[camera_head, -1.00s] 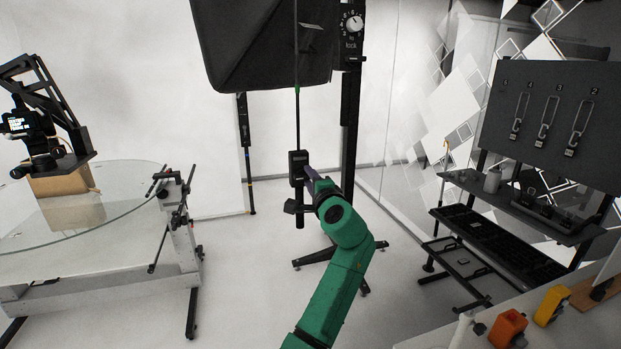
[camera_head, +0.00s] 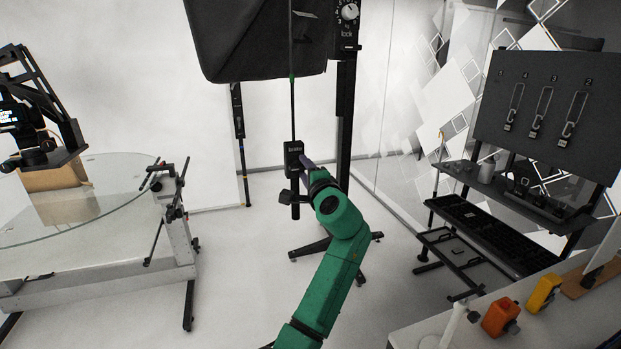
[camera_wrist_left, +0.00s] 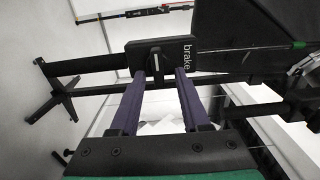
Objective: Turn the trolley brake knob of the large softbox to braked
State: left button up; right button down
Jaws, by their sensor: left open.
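The large softbox (camera_head: 262,40) hangs dark at the top middle of the head view. Below it, on a thin vertical pole, is the black brake box (camera_head: 293,152). In the left wrist view the box's face (camera_wrist_left: 180,48) carries the word "brake" and a dark knob (camera_wrist_left: 155,65) with a pale pointer line. The pointer lies nearly along the fingers' direction. My left gripper (camera_head: 305,160) is at the right side of the box. In the wrist view its two purple fingers (camera_wrist_left: 160,75) are open, tips on either side of the knob; contact cannot be told. My right gripper is out of view.
A second black column (camera_head: 345,110) with a "lock" dial (camera_head: 349,12) stands right behind the box. A glass turntable (camera_head: 120,205) is at left.

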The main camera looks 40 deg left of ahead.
pick_arm(q)
jog(key=b+v, duration=0.6)
jog(key=v, duration=0.8)
jog(key=shift+a, duration=0.1)
